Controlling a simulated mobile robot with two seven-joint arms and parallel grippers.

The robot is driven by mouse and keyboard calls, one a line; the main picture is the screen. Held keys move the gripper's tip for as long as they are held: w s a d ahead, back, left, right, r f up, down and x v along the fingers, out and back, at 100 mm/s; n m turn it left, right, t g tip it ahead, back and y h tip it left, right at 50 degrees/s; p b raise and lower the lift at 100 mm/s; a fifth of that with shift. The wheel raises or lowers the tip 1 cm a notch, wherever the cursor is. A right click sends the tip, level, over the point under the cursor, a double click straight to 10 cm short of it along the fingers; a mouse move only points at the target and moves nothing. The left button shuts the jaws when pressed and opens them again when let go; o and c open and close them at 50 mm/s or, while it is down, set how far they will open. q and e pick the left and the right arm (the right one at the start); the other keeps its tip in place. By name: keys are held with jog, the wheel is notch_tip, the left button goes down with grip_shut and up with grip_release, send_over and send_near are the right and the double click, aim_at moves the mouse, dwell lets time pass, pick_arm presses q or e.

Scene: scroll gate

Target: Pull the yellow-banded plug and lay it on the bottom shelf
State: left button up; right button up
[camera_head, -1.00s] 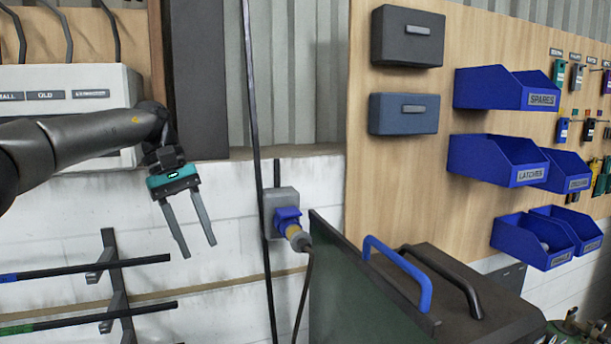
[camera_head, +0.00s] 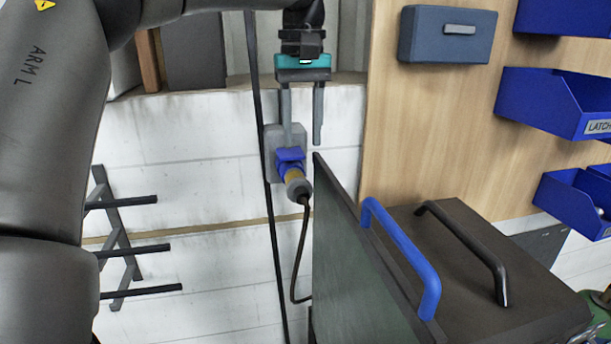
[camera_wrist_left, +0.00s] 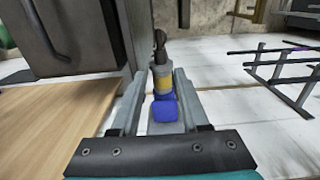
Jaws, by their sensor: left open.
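The yellow-banded plug (camera_head: 293,177) sits in a blue socket (camera_head: 290,156) on a grey wall box (camera_head: 272,140). A dark cable hangs from its grey end. My left gripper (camera_head: 303,145) points down in front of the wall, just above the plug, with its fingers apart and nothing between them. In the left wrist view, the plug (camera_wrist_left: 161,80) and the blue socket (camera_wrist_left: 165,108) show between the two open fingers (camera_wrist_left: 165,85). Whether the fingers touch the plug cannot be told. My right gripper is not in view. No bottom shelf can be made out clearly.
A dark cabinet with a blue handle (camera_head: 402,258) and a black handle (camera_head: 465,245) stands close right of the plug, its green side panel (camera_head: 350,265) nearest. A thin dark vertical pole (camera_head: 262,165) runs left of it. A rack with bars (camera_head: 125,245) is lower left.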

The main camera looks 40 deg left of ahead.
aim_at(303, 192)
pick_arm(q)
notch_tip(303, 192, down, 10)
jog(key=shift+r+p, duration=0.25)
jog(key=shift+p, duration=0.35)
jog(key=shift+f, duration=0.9)
grip_shut()
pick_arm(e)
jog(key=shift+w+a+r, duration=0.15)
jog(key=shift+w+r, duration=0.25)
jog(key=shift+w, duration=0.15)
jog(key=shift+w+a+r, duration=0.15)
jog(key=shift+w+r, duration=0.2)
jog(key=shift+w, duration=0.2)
pick_arm(q)
jog(key=shift+c, duration=1.8)
grip_release()
grip_shut()
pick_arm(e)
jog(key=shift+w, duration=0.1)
pick_arm(q)
jog(key=shift+w+r, duration=0.1)
